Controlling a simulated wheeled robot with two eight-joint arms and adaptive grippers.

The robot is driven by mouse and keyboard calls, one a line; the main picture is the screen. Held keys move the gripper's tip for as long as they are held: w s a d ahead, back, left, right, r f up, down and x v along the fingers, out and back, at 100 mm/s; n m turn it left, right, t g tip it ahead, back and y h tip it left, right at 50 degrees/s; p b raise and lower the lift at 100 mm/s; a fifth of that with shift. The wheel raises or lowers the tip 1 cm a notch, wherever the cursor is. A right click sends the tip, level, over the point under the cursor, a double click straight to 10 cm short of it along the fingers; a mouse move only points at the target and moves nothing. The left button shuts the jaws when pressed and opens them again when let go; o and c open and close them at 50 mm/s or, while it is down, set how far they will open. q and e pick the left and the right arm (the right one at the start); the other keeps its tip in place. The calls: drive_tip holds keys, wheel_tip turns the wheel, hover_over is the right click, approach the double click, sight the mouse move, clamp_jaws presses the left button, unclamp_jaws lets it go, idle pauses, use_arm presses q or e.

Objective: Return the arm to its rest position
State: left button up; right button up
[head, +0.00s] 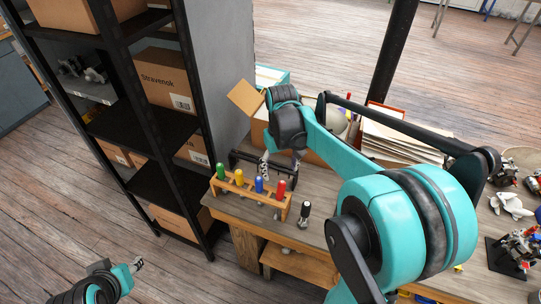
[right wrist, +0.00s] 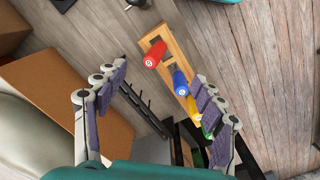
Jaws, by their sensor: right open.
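My right arm reaches in over the bench from the right. Its gripper (head: 267,165) points down behind a wooden rack (head: 232,188) of tools with green, yellow, blue and red handles. In the right wrist view the same gripper (right wrist: 165,100) has its fingers wide apart with nothing held between them. The rack (right wrist: 150,42) lies beyond the fingertips there. My left gripper (head: 137,265) is small at the lower left, over the floor, away from the bench; its finger opening is unclear.
A black-handled tool (head: 305,213) stands on the bench (head: 238,207) right of the rack. A black rail stand (head: 236,156) is close behind it. A dark shelf unit (head: 185,120) with cardboard boxes stands left. An open carton (head: 246,98) and papers (head: 400,137) are behind my arm.

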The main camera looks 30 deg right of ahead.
drive_tip(key=shift+f, duration=0.1)
drive_tip(key=s+a+t+b, duration=0.1)
drive_tip(key=s+a+t, duration=0.6)
drive_tip(key=s+a, duration=0.3)
drive_tip(key=shift+s+a+f+n+b, duration=0.15)
drive_tip(key=shift+s+a+n+b, duration=0.2)
drive_tip(key=shift+s, duration=0.2)
idle(0.5)
